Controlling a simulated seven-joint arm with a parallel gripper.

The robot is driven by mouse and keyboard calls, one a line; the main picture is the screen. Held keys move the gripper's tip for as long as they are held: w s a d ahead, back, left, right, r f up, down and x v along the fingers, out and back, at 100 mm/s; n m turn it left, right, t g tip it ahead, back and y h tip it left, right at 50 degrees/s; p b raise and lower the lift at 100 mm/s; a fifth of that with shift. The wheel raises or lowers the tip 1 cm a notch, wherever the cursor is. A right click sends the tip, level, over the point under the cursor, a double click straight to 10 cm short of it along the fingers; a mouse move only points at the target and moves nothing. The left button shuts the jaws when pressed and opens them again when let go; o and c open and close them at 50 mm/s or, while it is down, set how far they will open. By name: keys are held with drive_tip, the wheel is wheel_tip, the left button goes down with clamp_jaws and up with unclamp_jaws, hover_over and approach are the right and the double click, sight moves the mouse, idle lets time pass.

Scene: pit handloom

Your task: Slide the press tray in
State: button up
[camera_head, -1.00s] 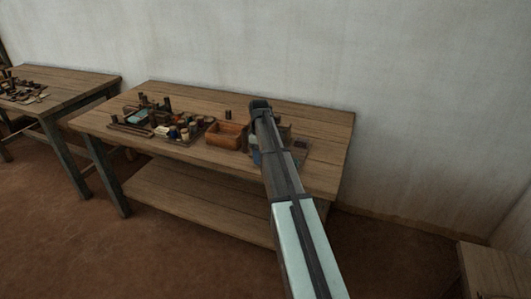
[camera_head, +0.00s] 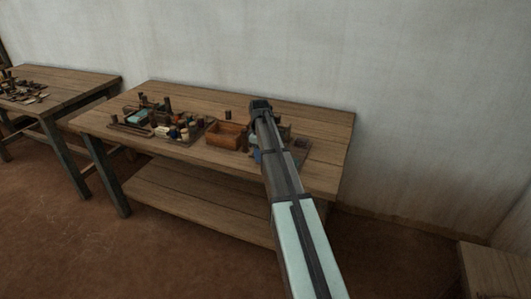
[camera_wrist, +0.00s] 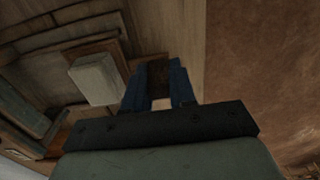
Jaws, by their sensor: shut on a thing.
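My gripper (camera_wrist: 159,88) is shut on a small dark brown wooden piece (camera_wrist: 158,75), held between its two blue fingers in the wrist view. I cannot tell whether this piece is the press tray or its handle. To its left is a wooden framed assembly (camera_wrist: 115,47) with a pale grey block (camera_wrist: 96,78); it may be the press. In the head view my arm covers most of that spot, and only a bit of my blue gripper (camera_head: 257,156) shows near the right part of the workbench (camera_head: 325,130).
An open wooden box (camera_head: 226,135) stands left of my arm. Farther left is a tray (camera_head: 195,139) of small jars and tools. The bench's right end is clear. In the wrist view, reddish floor (camera_wrist: 265,60) lies beyond the bench edge.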

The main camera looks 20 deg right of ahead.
drive_tip(key=shift+w+d, duration=4.2)
drive_tip(key=shift+w, duration=0.05)
drive_tip(key=o, duration=0.9)
drive_tip(key=shift+s, duration=0.15)
drive_tip(key=shift+r, duration=0.15)
wheel_tip(320, 180, up, 6)
drive_tip(key=shift+r, duration=0.1)
drive_tip(key=shift+a, duration=0.15)
